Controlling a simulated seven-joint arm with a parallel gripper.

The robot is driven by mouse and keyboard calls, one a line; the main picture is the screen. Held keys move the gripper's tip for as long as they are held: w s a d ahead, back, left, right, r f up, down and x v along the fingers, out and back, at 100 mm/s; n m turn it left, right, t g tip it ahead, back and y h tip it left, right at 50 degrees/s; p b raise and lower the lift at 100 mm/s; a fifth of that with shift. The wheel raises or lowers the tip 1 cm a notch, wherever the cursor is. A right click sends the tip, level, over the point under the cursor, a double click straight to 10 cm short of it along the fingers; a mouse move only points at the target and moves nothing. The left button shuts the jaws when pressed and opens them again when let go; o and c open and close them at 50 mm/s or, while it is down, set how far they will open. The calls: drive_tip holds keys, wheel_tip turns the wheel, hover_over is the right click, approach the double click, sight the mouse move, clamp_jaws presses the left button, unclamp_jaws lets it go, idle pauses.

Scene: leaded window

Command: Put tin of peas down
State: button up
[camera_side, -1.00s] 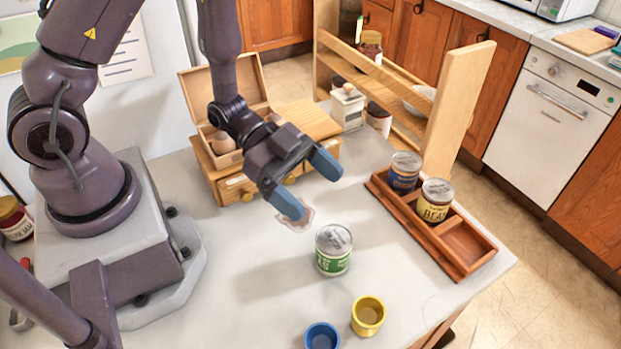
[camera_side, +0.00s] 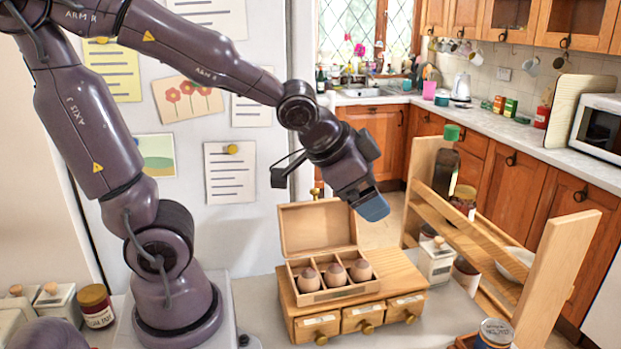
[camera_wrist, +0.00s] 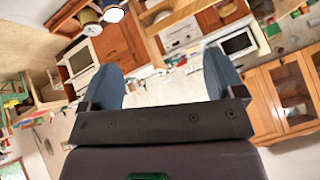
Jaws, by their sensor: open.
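The green tin of peas is not in the side view now; the frame cuts off the front of the worktop. I cannot make it out in the wrist view.
An open wooden box (camera_side: 326,292) with three brown eggs stands on a small drawer chest (camera_side: 408,279). A wooden shelf rack (camera_side: 556,275) with a bottle (camera_side: 446,165) and jar (camera_side: 463,201) stands to the right. A white canister (camera_side: 436,262) is beside the chest.

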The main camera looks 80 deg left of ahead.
drive_tip(key=s+d+r+n+g+h, duration=0.1)
drive_tip(key=s+d+r+n+g, duration=0.1)
drive_tip(key=s, duration=0.7)
drive_tip(key=shift+s+d+r+n+h, duration=0.25)
drive_tip(key=shift+d+r+n, duration=0.2)
drive_tip(key=shift+r, duration=0.3)
